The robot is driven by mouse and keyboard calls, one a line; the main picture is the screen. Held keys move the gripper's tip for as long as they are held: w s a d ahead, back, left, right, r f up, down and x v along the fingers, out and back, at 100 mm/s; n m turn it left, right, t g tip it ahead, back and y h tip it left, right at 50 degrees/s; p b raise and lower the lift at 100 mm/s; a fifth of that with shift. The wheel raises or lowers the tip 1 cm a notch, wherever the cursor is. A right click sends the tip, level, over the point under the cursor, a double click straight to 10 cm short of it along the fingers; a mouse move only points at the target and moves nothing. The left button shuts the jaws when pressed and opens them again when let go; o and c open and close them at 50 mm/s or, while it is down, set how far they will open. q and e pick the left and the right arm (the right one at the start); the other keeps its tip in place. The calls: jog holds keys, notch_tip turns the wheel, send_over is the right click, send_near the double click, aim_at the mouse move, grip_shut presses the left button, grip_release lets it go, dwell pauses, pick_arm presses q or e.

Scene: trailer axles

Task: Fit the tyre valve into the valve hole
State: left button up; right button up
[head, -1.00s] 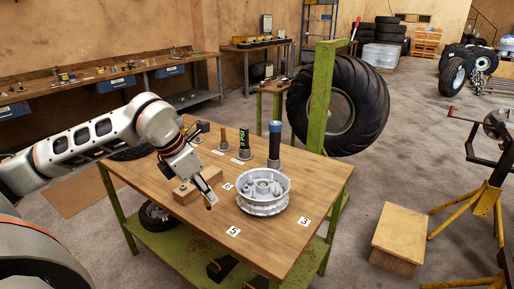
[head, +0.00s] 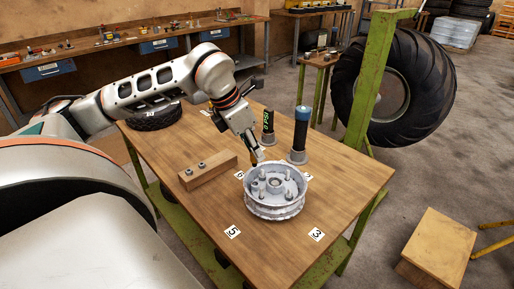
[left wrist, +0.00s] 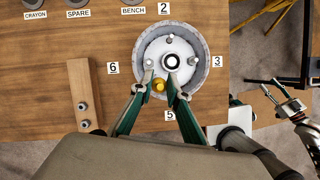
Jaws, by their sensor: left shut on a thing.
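The grey metal wheel hub (head: 275,207) lies flat on the wooden table, with upright studs inside its rim; it also shows in the left wrist view (left wrist: 204,64). My left gripper (head: 254,164) is over the hub's back left rim, pointing down. In the left wrist view its fingers are shut on a small yellow-gold piece, apparently the tyre valve (left wrist: 159,85), above the hub's near side. I cannot make out the valve hole. What looks like my right gripper (left wrist: 280,90) shows small at the right of the left wrist view, away from the hub.
A wooden block with two bolts (head: 208,171) lies left of the hub. A blue-capped cylinder (head: 300,132) and a dark PSI-marked cylinder (head: 268,126) stand behind it. Number cards surround the hub. The table's front is clear. A green post (head: 378,85) rises at the table's right.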

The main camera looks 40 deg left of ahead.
aim_at(253, 161)
pick_arm(q)
jog(key=shift+w+f+b, duration=0.1)
jog(key=shift+f+b, duration=0.7)
jog(key=shift+f, duration=0.3)
notch_tip(253, 161, down, 2)
jog(key=shift+f+b, duration=0.2)
jog(key=shift+b, duration=0.75)
jog(key=shift+f, duration=0.3)
jog(key=shift+f+b, duration=0.35)
jog(key=shift+b, duration=0.2)
pick_arm(e)
jog(key=shift+w+d+f, duration=0.25)
jog(key=shift+w+f, duration=0.15)
jog(key=shift+f, duration=0.2)
jog(key=shift+w+d+f, duration=0.25)
jog(key=shift+w+f, duration=0.15)
jog(key=shift+f, duration=0.2)
jog(key=shift+s+a+f, duration=0.1)
jog(key=shift+s+f, duration=0.55)
jog(key=shift+f, duration=0.05)
pick_arm(q)
jog(key=shift+f, duration=0.1)
pick_arm(e)
jog(key=shift+w+r, duration=0.15)
